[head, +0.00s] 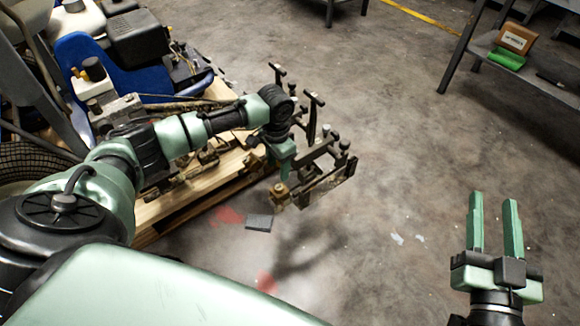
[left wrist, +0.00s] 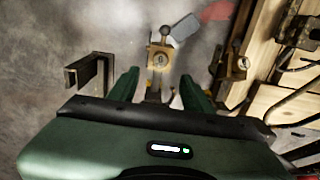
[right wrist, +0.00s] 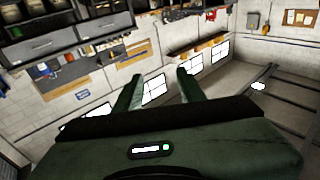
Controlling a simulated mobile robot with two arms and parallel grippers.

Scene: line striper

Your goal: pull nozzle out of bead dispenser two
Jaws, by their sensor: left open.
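A brass nozzle-like piece (head: 279,195) sits at the near end of a dark metal bracket assembly (head: 325,178), beside the wooden pallet. In the left wrist view, a brass block with a round hole (left wrist: 160,60) lies just beyond and between my left fingertips. A second brass piece (left wrist: 238,66) is to its right. I cannot tell which dispenser is number two. My left gripper (head: 283,158) is over the bracket, its fingers partly hidden in the head view; they show apart in the left wrist view (left wrist: 161,84). My right gripper (head: 495,198) is open and empty, away from the machine.
The line striper with its blue body (head: 82,60) stands on the wooden pallet (head: 160,212) at left. A grey flat piece (head: 259,222) lies on the floor near red paint marks. A shelf table (head: 545,72) stands at upper right. The middle floor is clear.

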